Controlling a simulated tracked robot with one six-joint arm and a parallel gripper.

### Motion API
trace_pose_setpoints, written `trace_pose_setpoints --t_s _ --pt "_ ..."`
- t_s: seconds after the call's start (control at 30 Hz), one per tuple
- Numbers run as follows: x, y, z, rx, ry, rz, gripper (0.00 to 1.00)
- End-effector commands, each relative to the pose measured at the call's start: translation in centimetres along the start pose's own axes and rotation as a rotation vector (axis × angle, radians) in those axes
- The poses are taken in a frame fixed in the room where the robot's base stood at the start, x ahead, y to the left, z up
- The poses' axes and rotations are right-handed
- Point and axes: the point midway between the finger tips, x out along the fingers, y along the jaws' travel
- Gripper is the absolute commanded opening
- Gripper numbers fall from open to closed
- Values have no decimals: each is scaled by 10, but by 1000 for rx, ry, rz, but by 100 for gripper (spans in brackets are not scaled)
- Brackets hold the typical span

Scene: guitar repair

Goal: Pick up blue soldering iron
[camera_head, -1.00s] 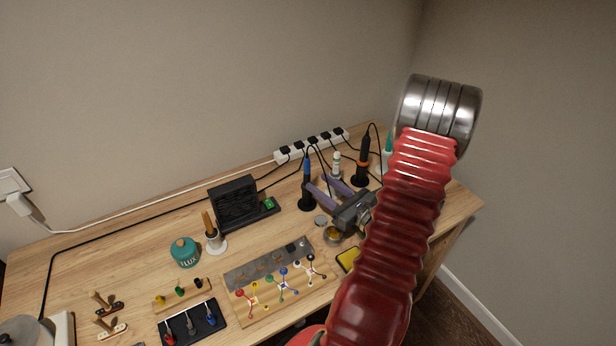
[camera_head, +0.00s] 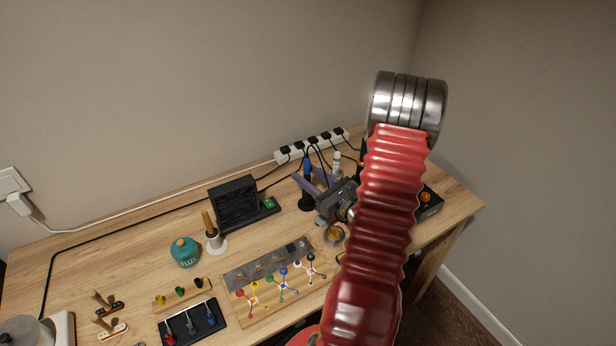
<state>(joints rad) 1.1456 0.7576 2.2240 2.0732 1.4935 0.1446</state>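The blue soldering iron (camera_head: 307,163) stands upright in a black holder (camera_head: 306,202) toward the back of the bench. My gripper (camera_head: 302,172) has two purple fingers, spread apart and open, reaching from the right to the iron. The fingers overlap the iron in the picture, with its blue upper part showing by the fingertips. I cannot tell whether they touch it or how deep it sits between them. Part of the iron and holder is hidden by the fingers.
A white power strip (camera_head: 291,152) lies along the back wall, with black cables nearby. A small white bottle (camera_head: 337,160) stands behind the gripper. A black fan box (camera_head: 234,203) is left of the holder. A brass tip cleaner (camera_head: 334,233) sits in front. My arm hides the right side.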

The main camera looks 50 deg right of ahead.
Motion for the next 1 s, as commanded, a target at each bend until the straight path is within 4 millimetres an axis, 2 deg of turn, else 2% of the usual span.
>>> trace_pose_setpoints --t_s 0.2,0.3,0.87,1.0 --pt "29 3 1 0 1 2 38" --pt "36 2 1 -1 1 1 38" --pt "37 2 1 0 2 -1 38" --pt "37 2 1 0 2 -1 29"
